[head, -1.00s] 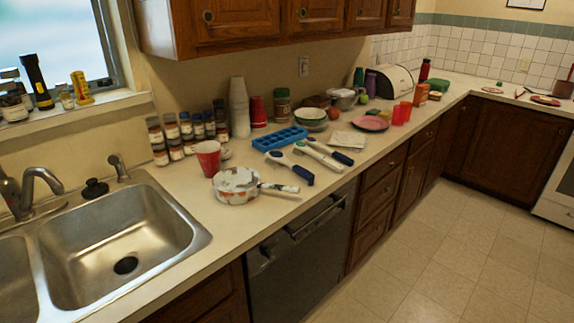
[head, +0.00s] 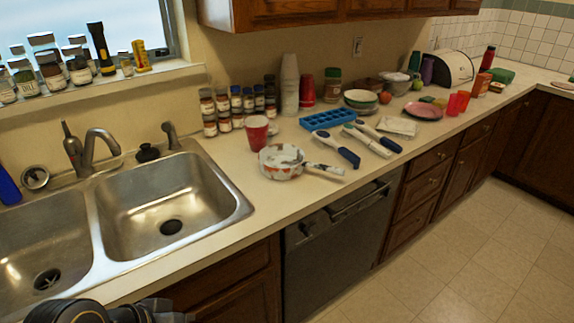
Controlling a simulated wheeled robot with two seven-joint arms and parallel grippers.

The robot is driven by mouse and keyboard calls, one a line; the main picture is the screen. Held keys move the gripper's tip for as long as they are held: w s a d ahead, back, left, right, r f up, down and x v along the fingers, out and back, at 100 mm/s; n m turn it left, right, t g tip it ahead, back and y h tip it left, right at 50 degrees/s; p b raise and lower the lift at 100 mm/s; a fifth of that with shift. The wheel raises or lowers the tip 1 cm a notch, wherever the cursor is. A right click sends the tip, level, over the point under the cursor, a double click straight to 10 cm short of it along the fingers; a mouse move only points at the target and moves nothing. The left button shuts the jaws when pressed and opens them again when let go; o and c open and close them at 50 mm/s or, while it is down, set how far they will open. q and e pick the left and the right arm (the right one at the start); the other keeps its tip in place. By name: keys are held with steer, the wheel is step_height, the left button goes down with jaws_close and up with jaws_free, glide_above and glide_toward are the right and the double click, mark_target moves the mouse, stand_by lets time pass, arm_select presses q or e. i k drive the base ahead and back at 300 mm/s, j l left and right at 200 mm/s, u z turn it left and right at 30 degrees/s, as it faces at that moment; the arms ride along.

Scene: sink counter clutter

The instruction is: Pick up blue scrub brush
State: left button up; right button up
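Two long scrub brushes with white bodies and dark blue handle ends lie side by side on the counter. The nearer brush (head: 348,157) has its blue end toward the counter's front edge. The farther brush (head: 378,138) lies just to its right and behind. I cannot tell for sure which one is the blue scrub brush. A dark part of my own arm shows at the bottom left edge, far from the brushes. No fingertips of either gripper can be made out.
A white patterned pan (head: 281,162) with its handle toward the brushes and a red cup (head: 257,133) stand to their left. A blue tray (head: 328,119) is behind, a white cloth (head: 397,126) to the right. A double sink (head: 165,235) is at left.

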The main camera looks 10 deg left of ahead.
mark_target(325, 138)
steer(key=u, duration=0.45)
steer(key=i+l+u, duration=0.4)
steer(key=l, duration=0.2)
steer(key=l+u, duration=0.15)
steer(key=l, duration=0.2)
steer(key=i+l+u, duration=0.2)
steer(key=l, duration=0.15)
steer(key=i+l, duration=0.15)
steer(key=l, duration=0.3)
steer(key=i+l, duration=0.1)
steer(key=l, duration=0.35)
steer(key=i+l+u, duration=0.1)
steer(key=l, duration=0.4)
steer(key=i+l, duration=0.15)
steer(key=l, duration=0.3)
steer(key=i+l, duration=0.1)
steer(key=l, duration=0.35)
steer(key=i+l+u, duration=0.1)
steer(key=l, duration=0.4)
